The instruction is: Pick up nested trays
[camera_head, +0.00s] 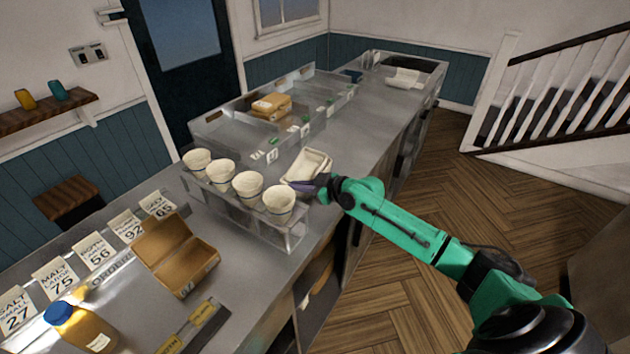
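The off-white trays (312,163) sit on the steel counter just behind the row of cups, and they look stacked one in another. My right arm comes in from the lower right. My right gripper (308,184) is at the near right end of the trays, with its dark fingers low beside their rim. The view is too small to tell whether the fingers are open or closed on the rim. My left gripper is not in view.
Several paper cups (248,184) stand in a clear rack (240,215) close in front of the trays. An open brown box (175,254), a yellow bottle (80,328) and number cards are nearer. A divided steel bin (215,127) holds boxes (271,105). Another pale container (404,78) is farther back.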

